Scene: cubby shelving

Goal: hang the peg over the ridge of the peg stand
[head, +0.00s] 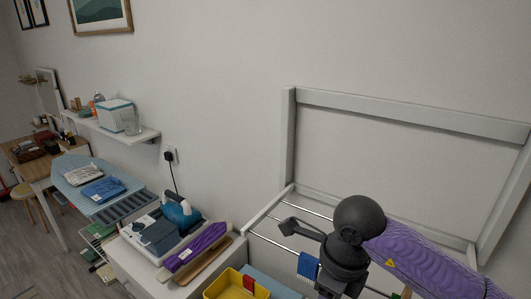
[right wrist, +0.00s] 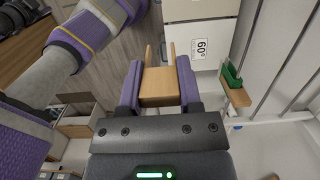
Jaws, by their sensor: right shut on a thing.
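In the right wrist view, my right gripper (right wrist: 158,82) is shut on a light wooden peg (right wrist: 160,92). The peg's two prongs point away from the gripper, with an open gap between them. Right of the gripper and apart from it, a small wooden piece (right wrist: 238,97) with a green part (right wrist: 231,76) is at the rack's edge. I cannot tell for sure whether this is the peg stand. In the head view, my right arm's dark joints are at lower right, and the right gripper's fingers are hidden. My left gripper is not in view.
A drying rack (head: 285,205) with metal rods and a blue cloth (head: 308,266) stands at the wall. A yellow bin (head: 222,285) and a white cabinet (head: 150,262) are left of it. A box (right wrist: 78,115) is on the floor.

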